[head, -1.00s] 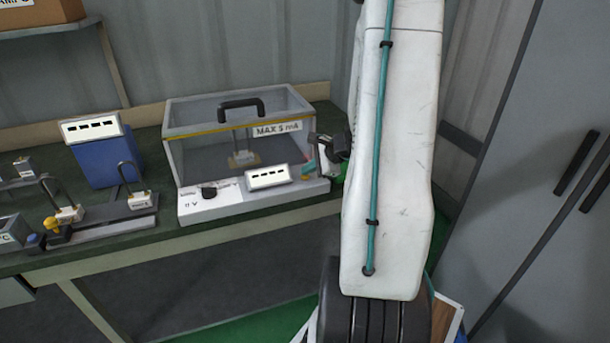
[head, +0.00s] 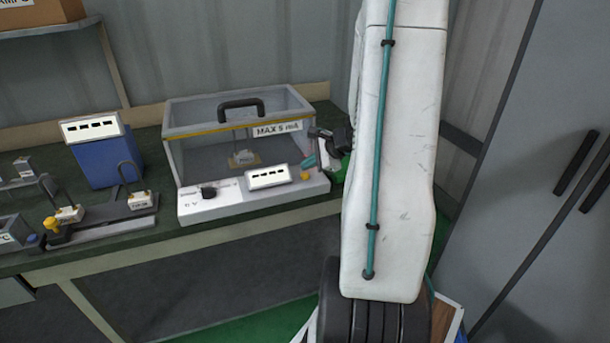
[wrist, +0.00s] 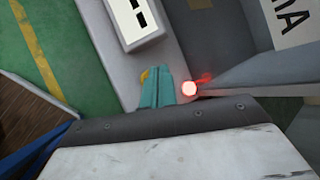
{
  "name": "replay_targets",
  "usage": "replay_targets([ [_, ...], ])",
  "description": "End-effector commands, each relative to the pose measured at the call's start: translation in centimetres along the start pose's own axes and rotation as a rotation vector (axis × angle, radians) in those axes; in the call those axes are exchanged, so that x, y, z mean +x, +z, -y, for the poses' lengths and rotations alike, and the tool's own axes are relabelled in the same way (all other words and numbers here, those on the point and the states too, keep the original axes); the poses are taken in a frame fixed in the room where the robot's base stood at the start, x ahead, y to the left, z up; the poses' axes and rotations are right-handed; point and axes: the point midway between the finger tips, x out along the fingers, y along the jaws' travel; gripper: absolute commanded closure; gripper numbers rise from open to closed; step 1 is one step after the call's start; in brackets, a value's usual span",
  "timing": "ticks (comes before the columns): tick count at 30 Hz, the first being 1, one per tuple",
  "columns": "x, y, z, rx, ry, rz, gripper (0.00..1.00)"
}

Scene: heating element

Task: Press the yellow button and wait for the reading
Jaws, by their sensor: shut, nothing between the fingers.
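The yellow button (wrist: 145,75) shows as a small yellow patch at the fingertips in the wrist view, mostly hidden by them. It sits on the pale base of the clear-lidded box (head: 215,212). My gripper (wrist: 163,86) has its teal fingers shut, with nothing between them. It is right at the button; I cannot tell whether it touches or presses it. In the head view my gripper (head: 309,162) is at the right end of the box's base. The box's white display (head: 268,177) shows only dark dashes; it also shows in the wrist view (wrist: 130,35).
A red lamp (wrist: 189,88) glows beside my fingers. The box has a black handle (head: 241,104) and a "MAX 5 mA" label. To its left stand a blue meter (head: 103,160) and a stand with another yellow knob (head: 52,225). Grey cabinets (head: 535,160) are at the right.

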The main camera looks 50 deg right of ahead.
Motion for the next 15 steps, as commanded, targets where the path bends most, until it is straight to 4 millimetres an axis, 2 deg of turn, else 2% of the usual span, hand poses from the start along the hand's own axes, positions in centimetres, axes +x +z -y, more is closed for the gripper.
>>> replay_targets([
  [5,-0.4,0.3,0.4,-0.001,-0.002,0.0,1.0],
  [15,-2.8,2.0,2.1,-0.002,-0.002,0.0,1.0],
])
